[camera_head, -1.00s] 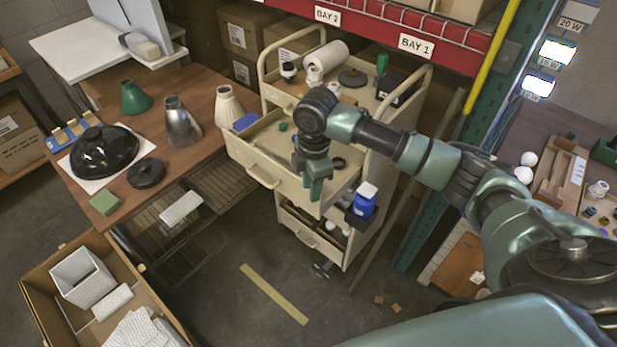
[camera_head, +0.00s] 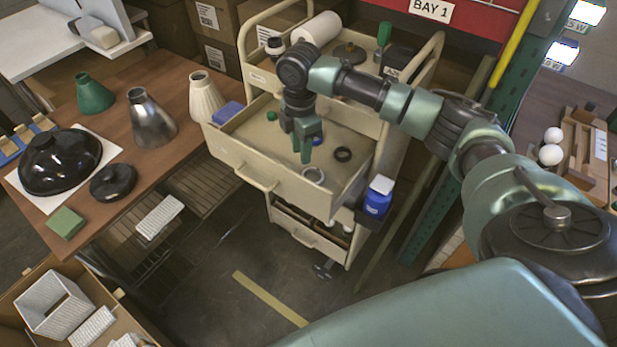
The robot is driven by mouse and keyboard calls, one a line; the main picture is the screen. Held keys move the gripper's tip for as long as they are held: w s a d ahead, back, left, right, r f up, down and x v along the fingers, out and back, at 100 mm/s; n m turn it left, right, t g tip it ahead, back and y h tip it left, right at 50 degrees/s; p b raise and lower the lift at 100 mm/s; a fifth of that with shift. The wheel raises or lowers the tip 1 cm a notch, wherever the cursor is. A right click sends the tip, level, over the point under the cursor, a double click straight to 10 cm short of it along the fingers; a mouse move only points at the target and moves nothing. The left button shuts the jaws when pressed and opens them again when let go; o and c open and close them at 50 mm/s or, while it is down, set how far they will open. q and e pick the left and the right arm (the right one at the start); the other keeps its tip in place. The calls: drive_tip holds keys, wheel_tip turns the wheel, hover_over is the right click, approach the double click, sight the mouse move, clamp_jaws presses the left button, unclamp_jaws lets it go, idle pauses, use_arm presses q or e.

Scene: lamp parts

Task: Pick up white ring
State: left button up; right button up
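A small white ring (camera_head: 313,175) lies in the open top drawer (camera_head: 222,146) of the cream cart, near its front right part. My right gripper (camera_head: 305,157) points down over the drawer, just behind and a little left of the ring in the picture. Its green fingers look clear of the ring, and the ring shows whole. The fingers overlap in this view, so I cannot tell whether they are open. My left gripper is not in view.
A black ring (camera_head: 343,154) and a small green piece (camera_head: 271,116) lie in the same drawer. A blue bottle (camera_head: 377,197) stands at the cart's right side. Lamp shades stand on the wooden table (camera_head: 107,123) at left.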

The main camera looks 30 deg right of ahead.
sight(308, 169)
drive_tip(key=shift+s+d+f, duration=0.1)
drive_tip(key=shift+s+f, duration=0.1)
drive_tip(key=shift+f, duration=0.65)
drive_tip(key=f, duration=0.1)
drive_tip(key=d+f+p, duration=0.1)
drive_tip(key=f, duration=0.2)
drive_tip(key=shift+w+d+f, duration=0.2)
drive_tip(key=shift+d, duration=0.1)
drive_tip(key=shift+f, duration=0.45)
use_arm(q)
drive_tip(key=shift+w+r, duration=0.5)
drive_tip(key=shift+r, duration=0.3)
use_arm(e)
clamp_jaws()
